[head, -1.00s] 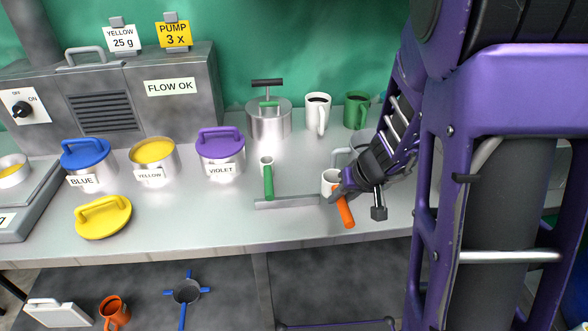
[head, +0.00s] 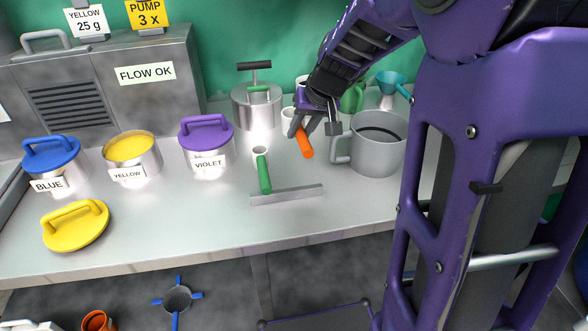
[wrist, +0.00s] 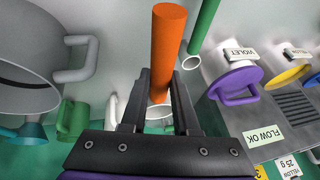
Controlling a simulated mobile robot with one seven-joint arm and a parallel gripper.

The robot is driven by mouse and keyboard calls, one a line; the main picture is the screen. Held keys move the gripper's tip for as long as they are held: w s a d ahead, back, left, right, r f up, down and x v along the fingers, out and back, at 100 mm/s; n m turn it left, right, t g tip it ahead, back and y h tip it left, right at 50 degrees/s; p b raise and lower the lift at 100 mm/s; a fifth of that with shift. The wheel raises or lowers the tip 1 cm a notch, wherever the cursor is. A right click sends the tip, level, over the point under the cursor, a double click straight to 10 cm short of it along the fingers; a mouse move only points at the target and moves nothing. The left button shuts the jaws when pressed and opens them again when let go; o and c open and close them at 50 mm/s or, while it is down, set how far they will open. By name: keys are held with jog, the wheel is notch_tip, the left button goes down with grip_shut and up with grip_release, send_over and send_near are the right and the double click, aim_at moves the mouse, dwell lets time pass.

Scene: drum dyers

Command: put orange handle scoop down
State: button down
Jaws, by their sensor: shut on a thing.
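The orange handle scoop (head: 305,142) is in my gripper (head: 303,126), behind and right of the green handle scoop. Its handle points toward the front. Its pale cup is mostly hidden behind the jaws. In the wrist view the orange handle (wrist: 168,45) stands out between the two dark fingers of my gripper (wrist: 158,90), which are shut on it. The scoop seems to be held above the bench; the exact height cannot be told. The green handle scoop (head: 263,172) rests with its handle toward the low metal rail (head: 290,194).
A large grey jug (head: 378,150) stands close right of the scoop. A metal press pot (head: 257,108) and a green mug (head: 352,97) are behind. The violet-lidded tin (head: 206,140) is to the left. The rail's right half and the bench front (head: 215,220) are clear.

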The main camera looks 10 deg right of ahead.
notch_tip(320, 180, down, 10)
jog(key=shift+w+d+r+b, duration=0.1)
jog(key=shift+r+b, duration=0.1)
jog(key=shift+b, duration=1)
jog(key=shift+f, duration=0.1)
jog(key=c, duration=0.7)
grip_release()
jog(key=shift+o, duration=0.2)
jog(key=p+v, duration=0.2)
jog(key=v, duration=1)
jog(key=shift+d, duration=0.1)
